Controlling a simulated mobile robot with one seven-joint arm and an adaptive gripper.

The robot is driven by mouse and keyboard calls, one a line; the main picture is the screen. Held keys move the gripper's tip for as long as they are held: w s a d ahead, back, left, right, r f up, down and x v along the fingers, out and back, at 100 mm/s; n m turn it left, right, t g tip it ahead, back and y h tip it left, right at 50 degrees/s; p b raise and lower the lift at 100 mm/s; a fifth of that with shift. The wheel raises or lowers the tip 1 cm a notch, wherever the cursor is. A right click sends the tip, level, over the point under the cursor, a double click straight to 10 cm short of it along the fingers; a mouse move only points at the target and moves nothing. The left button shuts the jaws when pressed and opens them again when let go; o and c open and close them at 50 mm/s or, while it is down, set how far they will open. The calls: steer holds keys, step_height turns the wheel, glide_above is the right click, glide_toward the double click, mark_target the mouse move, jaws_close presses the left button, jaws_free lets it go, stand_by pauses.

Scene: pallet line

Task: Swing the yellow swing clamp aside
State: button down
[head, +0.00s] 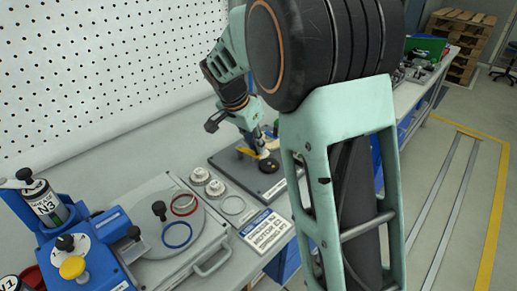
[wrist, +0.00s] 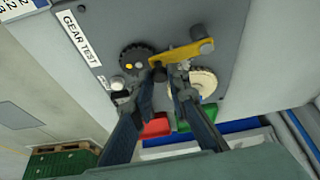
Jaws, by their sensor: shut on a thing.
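The yellow swing clamp (wrist: 182,55) is a flat bar on the grey gear test plate (wrist: 95,20). A grey round piece (wrist: 206,46) sits at its right end and a dark knob (wrist: 158,71) at its left end in the wrist view. My gripper (wrist: 163,85) is closed around the knob end; the fingers hide part of the grip. The clamp lies between a dark gear (wrist: 134,57) and a cream gear (wrist: 204,82), partly over both in this view. In the head view the clamp (head: 246,152) shows beside my gripper (head: 262,150), largely hidden by the arm.
A grey case with a disc (head: 170,225) and coloured rings, a blue fixture (head: 95,270) and a motor housing sign (head: 265,232) stand left on the bench. A perforated wall (head: 100,70) runs behind. Red (wrist: 155,127) and green (wrist: 196,133) pieces show below the plate.

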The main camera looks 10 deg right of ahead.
steer(key=a+m, duration=0.1)
steer(key=m, duration=0.1)
steer(key=s+a+m+g+h, duration=0.1)
steer(key=m, duration=0.1)
steer(key=shift+a+m+g, duration=0.2)
steer(key=shift+m+g, duration=0.1)
steer(key=shift+s+a+m+g+p, duration=0.1)
steer(key=shift+a+m+g+p, duration=0.3)
steer(key=shift+m, duration=0.45)
steer(key=shift+s+a+m+g+p, duration=0.1)
steer(key=shift+a+m+g+p, duration=0.3)
steer(key=shift+m, duration=0.45)
steer(key=shift+a, duration=0.15)
steer(key=c, duration=1.9)
jaws_free()
steer(key=shift+r, duration=0.1)
steer(key=v, duration=1.1)
steer(key=shift+s+a+r, duration=0.1)
steer(key=shift+a+r, duration=0.15)
steer(key=shift+r, duration=0.1)
